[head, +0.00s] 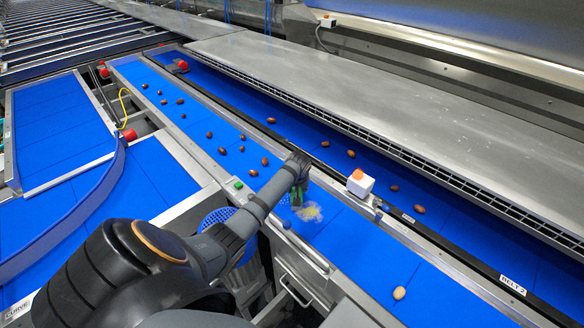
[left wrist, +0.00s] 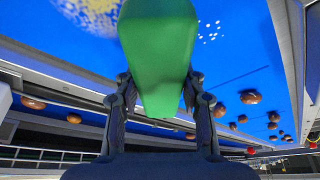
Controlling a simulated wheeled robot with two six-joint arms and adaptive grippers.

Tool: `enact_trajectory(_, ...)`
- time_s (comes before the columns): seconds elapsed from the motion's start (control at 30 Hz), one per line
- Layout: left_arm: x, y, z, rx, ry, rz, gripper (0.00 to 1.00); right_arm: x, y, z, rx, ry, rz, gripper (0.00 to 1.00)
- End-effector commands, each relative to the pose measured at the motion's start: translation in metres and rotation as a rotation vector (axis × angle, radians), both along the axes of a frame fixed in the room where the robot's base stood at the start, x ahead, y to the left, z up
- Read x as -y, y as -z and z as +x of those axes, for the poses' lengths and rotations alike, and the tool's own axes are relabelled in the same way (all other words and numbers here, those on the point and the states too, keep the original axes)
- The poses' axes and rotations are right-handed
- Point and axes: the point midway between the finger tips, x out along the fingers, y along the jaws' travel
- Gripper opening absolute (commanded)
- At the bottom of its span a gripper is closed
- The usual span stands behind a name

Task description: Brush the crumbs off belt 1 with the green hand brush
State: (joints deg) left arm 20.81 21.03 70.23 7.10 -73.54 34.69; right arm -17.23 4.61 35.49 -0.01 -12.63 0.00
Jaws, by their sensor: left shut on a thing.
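My left gripper (head: 299,178) is shut on the green hand brush (head: 296,197) above the near blue belt, belt 1 (head: 350,240). Most of the brush is hidden by the gripper in the head view. In the left wrist view the brush (left wrist: 160,50) stands large between the two fingers (left wrist: 160,95). A yellowish patch of crumbs (head: 311,213) lies on the belt right beside the brush. The crumbs (left wrist: 97,14) also show in the left wrist view, with pale specks (left wrist: 210,32) to the right. I cannot tell whether the bristles touch the belt. My right gripper is not in view.
Several brown dates (head: 223,151) lie on belt 1 upstream, and a pale date (head: 399,293) lies nearer. A white box with an orange button (head: 360,184) stands on the rail between the belts. A blue basket (head: 216,218) is below the near edge. Belt 2 (head: 460,232) runs behind.

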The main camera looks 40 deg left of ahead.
Motion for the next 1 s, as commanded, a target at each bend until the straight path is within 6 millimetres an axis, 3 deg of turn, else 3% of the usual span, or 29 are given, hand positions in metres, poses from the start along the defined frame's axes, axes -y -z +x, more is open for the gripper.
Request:
enact_trajectory(0.27,0.001,0.001,0.007,0.001,0.0,-0.001,0.15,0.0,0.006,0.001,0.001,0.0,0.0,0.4)
enact_trajectory(0.6,0.004,0.005,0.038,0.002,0.001,-0.001,0.15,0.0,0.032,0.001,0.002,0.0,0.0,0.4)
enact_trajectory(1.0,0.003,0.004,0.038,-0.001,0.001,0.001,0.15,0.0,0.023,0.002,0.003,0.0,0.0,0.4)
